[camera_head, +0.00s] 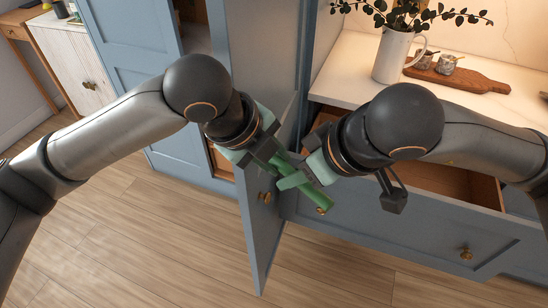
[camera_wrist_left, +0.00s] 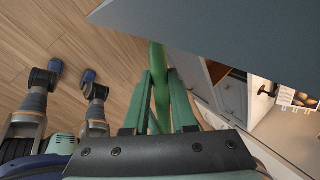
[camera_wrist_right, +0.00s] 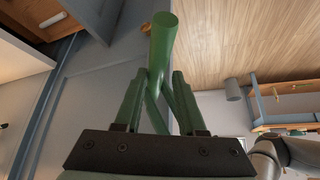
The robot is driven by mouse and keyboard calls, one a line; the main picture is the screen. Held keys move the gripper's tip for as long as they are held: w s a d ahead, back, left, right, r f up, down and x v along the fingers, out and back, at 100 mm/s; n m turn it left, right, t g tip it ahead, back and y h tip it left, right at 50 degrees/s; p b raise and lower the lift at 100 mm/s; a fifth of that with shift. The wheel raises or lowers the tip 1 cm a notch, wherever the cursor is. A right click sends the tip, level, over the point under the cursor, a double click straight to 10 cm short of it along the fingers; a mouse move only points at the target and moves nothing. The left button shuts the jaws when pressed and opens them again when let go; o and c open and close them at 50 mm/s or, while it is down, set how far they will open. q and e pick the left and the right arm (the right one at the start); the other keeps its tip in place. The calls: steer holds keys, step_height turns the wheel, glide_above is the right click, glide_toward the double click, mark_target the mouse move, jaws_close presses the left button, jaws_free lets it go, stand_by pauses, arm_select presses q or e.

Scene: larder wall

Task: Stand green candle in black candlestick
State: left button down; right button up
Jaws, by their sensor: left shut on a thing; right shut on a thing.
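The green candle (camera_head: 318,197) is held in the air, tilted, in front of the blue cabinet. Both grippers are on it, close together. My left gripper (camera_head: 279,160) is shut on its upper part, and my right gripper (camera_head: 288,181) is shut on it just below. The candle also shows between the fingers in the left wrist view (camera_wrist_left: 157,58) and in the right wrist view (camera_wrist_right: 163,38), where its round end points away from the gripper. The grippers hide part of the candle. I cannot make out the black candlestick in any view.
An open blue door (camera_head: 258,232) stands close beside the grippers. An open drawer (camera_head: 462,186) lies under my right arm. The counter (camera_head: 345,75) holds a white jug (camera_head: 391,58) with leafy stems and a wooden board (camera_head: 478,82) with small jars. The wooden floor (camera_head: 130,250) is clear.

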steer(key=o, duration=0.4)
steer(key=shift+s, duration=0.1)
